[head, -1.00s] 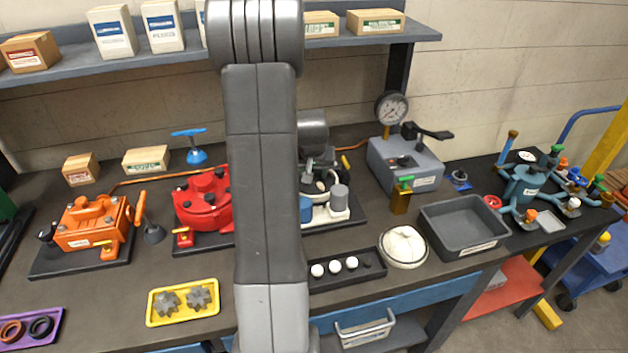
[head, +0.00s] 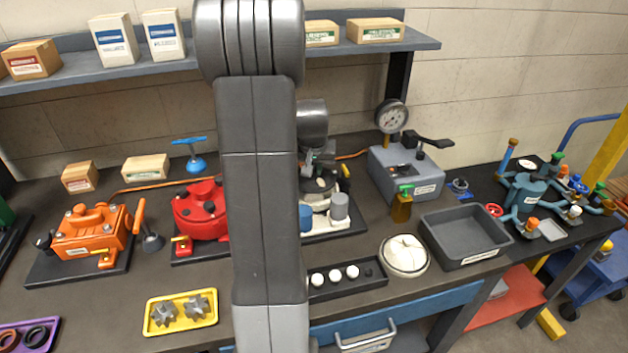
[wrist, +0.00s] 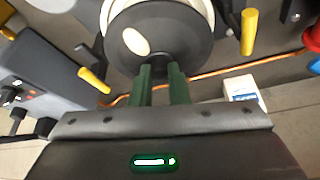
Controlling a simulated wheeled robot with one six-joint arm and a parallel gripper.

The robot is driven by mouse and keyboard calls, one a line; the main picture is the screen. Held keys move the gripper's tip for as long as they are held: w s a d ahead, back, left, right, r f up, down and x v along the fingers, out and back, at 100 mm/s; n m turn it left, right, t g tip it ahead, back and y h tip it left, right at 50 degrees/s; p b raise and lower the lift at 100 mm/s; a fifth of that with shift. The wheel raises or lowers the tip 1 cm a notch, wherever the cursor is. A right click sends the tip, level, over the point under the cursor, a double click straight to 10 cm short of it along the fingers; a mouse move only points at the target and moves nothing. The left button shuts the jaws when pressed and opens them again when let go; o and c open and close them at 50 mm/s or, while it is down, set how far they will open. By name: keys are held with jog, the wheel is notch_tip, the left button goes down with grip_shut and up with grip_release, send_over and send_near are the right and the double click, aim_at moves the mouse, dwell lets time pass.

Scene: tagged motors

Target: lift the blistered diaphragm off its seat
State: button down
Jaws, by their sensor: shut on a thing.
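The blistered diaphragm (wrist: 170,32) is a dark round disc with a pale oval blister, filling the top middle of the wrist view. My gripper (wrist: 159,70) has its green fingers closed on the disc's near edge. In the head view the diaphragm (head: 319,185) shows small and dark, over the white pump body (head: 325,222), partly hidden by my arm. The pale rim of the seat (wrist: 108,10) shows behind the disc in the wrist view. The disc looks raised from it, but the exact gap is hard to tell.
A grey empty bin (head: 465,237) and a round white dish (head: 404,256) stand to the right. A dark tray with white balls (head: 347,279) lies in front. A red pump (head: 199,212) is at left, a gauge unit (head: 407,173) behind right.

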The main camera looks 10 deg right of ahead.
aim_at(314, 171)
notch_tip(314, 171, up, 9)
jog(key=p, duration=0.1)
jog(key=shift+f, duration=0.15)
